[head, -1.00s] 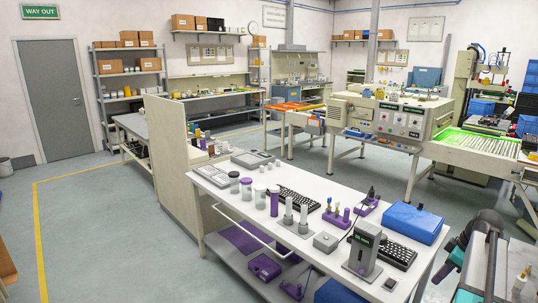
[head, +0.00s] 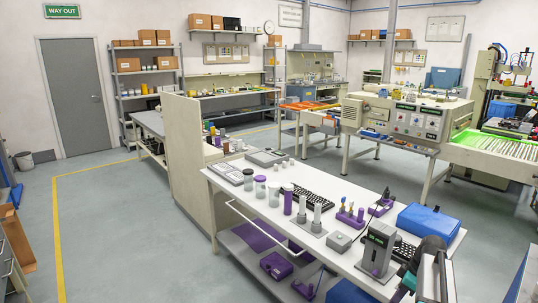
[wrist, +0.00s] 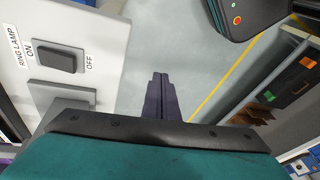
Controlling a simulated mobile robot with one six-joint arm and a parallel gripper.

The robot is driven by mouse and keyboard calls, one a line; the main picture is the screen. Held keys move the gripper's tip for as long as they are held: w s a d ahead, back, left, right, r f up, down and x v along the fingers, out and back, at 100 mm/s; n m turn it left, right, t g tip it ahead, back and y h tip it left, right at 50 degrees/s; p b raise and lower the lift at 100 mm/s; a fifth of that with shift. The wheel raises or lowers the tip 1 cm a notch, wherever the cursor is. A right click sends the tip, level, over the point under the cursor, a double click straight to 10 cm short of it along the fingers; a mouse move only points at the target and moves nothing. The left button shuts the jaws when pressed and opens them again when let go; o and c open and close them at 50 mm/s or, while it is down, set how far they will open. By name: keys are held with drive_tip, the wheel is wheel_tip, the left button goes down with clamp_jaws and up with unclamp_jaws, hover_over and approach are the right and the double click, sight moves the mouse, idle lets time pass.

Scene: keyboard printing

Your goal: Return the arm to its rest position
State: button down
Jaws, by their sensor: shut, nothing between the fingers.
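My gripper (wrist: 160,90) shows in the wrist view with its two dark fingers together and nothing between them. Beyond the fingertips is bare grey floor. In the head view my arm is at the bottom right, folded close to the camera, over or in front of the near right end of the white workbench (head: 232,196). Whether it touches the bench cannot be told. The fingers are not clearly visible in the head view.
A ring lamp switch (wrist: 55,57) on a pale panel is at the wrist view's left. A dark cabinet (wrist: 285,85) is at its right. Floor left of the bench is clear.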

drive_tip(key=s+a+f+n+g+b, duration=0.15)
drive_tip(key=s+a+f, duration=0.35)
drive_tip(key=a+f, duration=0.65)
drive_tip(key=s+a+f+g, duration=0.3)
drive_tip(key=s+a+f, duration=0.2)
drive_tip(key=a+f, duration=0.7)
drive_tip(key=s+a+f+m+h, duration=0.1)
drive_tip(key=s+a+f+m, duration=0.1)
drive_tip(key=s, duration=0.5)
drive_tip(key=s+a+f+m+g+h, duration=0.1)
drive_tip(key=s+a+f+m, duration=0.2)
drive_tip(key=s+f+m, duration=0.2)
drive_tip(key=s+a+f+m+g+h, duration=0.1)
drive_tip(key=s+a+f+m, duration=0.2)
drive_tip(key=s, duration=0.7)
drive_tip(key=shift+f+h+b, duration=0.3)
drive_tip(key=shift+f+b, duration=0.1)
drive_tip(key=shift+f, duration=0.25)
